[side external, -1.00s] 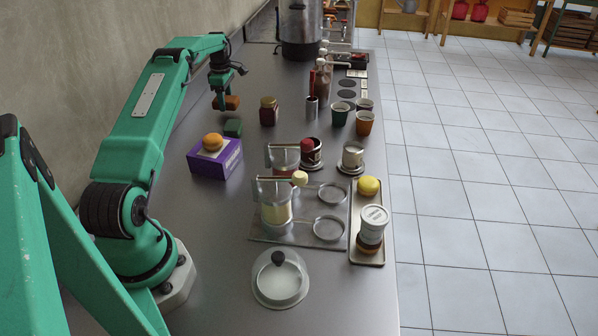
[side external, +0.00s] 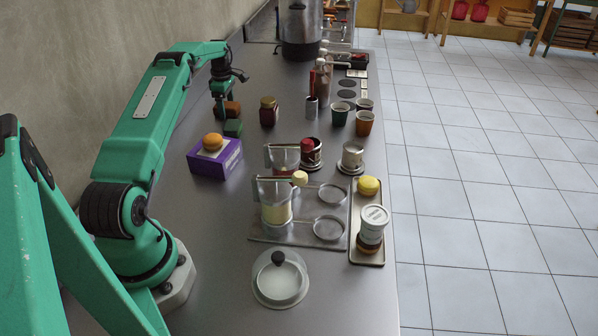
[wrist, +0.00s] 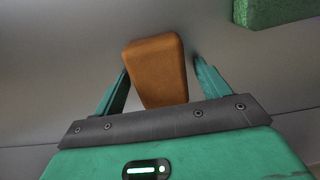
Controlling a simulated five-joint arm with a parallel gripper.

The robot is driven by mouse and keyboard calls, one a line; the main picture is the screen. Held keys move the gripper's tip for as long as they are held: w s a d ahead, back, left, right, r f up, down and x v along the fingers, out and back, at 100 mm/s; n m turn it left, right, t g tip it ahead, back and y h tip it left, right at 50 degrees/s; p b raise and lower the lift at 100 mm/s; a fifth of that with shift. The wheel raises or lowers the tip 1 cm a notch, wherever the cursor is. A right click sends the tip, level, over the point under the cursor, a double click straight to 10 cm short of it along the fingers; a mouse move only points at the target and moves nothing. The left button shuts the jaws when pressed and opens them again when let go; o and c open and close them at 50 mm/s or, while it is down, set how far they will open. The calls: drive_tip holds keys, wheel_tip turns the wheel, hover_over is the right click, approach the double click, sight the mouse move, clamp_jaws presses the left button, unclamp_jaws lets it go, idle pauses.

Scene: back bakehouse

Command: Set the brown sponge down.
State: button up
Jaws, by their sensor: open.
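The brown sponge (side external: 233,108) lies on the steel counter at the back left in the side view, just behind a green sponge. In the wrist view the brown sponge (wrist: 156,72) sits between the fingers of my gripper (wrist: 160,66). The gripper is open. A gap shows between the sponge and the right finger; the left fingertip is close to the sponge's edge, and I cannot tell if they touch. In the side view my gripper (side external: 221,106) is low over the counter, hiding part of the sponge.
The green sponge (side external: 233,128) is close by, also in the wrist view (wrist: 275,10). A jar (side external: 268,112) stands to the right. A purple box (side external: 220,165) with an orange-topped item on it is nearer the camera. Bare counter lies between the jar and the sponges.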

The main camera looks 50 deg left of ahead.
sight(226, 104)
drive_tip(key=shift+r, duration=0.1)
wheel_tip(226, 104, up, 12)
idle(0.8)
drive_tip(key=shift+r, duration=0.1)
idle(0.4)
